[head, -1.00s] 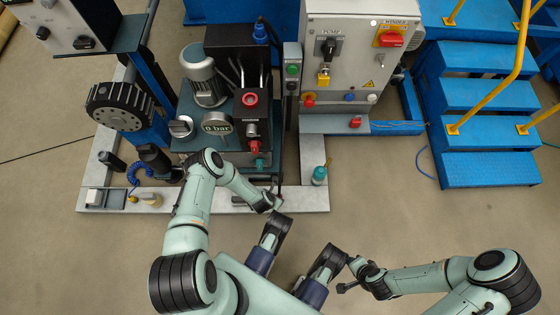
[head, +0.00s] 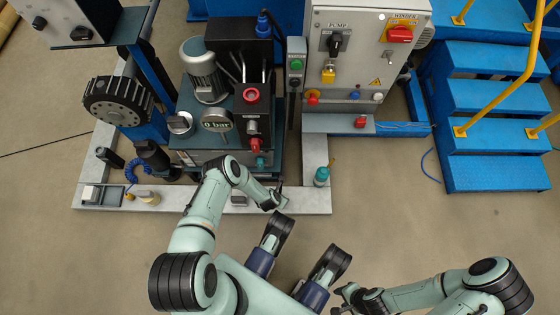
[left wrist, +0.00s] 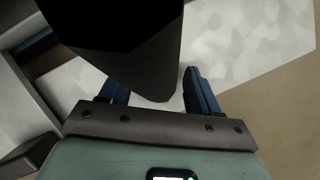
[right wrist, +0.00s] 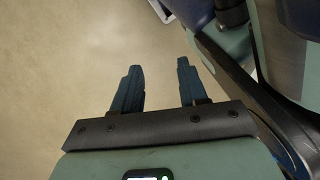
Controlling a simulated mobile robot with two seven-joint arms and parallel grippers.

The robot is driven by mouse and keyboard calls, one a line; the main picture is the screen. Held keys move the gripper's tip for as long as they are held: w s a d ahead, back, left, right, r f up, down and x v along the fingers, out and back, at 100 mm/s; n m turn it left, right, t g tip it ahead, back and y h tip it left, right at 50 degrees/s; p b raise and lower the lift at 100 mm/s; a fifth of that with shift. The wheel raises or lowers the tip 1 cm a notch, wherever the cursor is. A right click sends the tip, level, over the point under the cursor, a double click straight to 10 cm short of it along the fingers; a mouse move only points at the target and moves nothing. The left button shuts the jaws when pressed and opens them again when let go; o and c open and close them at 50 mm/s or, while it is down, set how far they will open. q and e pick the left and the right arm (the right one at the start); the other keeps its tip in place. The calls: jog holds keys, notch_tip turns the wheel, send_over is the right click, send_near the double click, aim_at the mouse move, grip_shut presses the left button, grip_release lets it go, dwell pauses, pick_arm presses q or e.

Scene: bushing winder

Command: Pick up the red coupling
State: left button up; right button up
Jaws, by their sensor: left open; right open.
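A small red piece (head: 361,122) on the grey ledge below the control cabinet looks like the red coupling. Another red fitting (head: 255,145) is on the front of the dark hydraulic unit, so I cannot be sure which is the coupling. My left gripper (head: 276,199) is at the front edge of the pale base frame, apart from both red pieces. Its fingers are open in the left wrist view (left wrist: 155,90), where a large dark object hides part of the space between them. My right gripper (head: 342,296) is open and empty over bare floor, as the right wrist view (right wrist: 160,85) shows.
A teal bottle (head: 321,176) stands on the base frame (head: 314,150). The pump unit has a pressure gauge (head: 216,120). The control cabinet (head: 365,65) rises behind the ledge. Blue steps (head: 490,120) with yellow rails stand right.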

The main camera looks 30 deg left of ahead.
pick_arm(q)
jog(key=c, duration=1.1)
jog(key=shift+r, duration=0.1)
pick_arm(e)
jog(key=shift+w, duration=0.1)
pick_arm(q)
notch_tip(320, 180, up, 20)
jog(key=p, duration=0.8)
pick_arm(e)
jog(key=w+a+r+n+t, duration=0.1)
jog(key=w+a+r+t, duration=0.2)
jog(key=w+r, duration=0.6)
notch_tip(320, 180, up, 2)
jog(key=shift+w+r+t, duration=0.1)
jog(key=shift+w+t, duration=0.2)
jog(key=shift+t, duration=0.2)
jog(key=shift+a, duration=0.1)
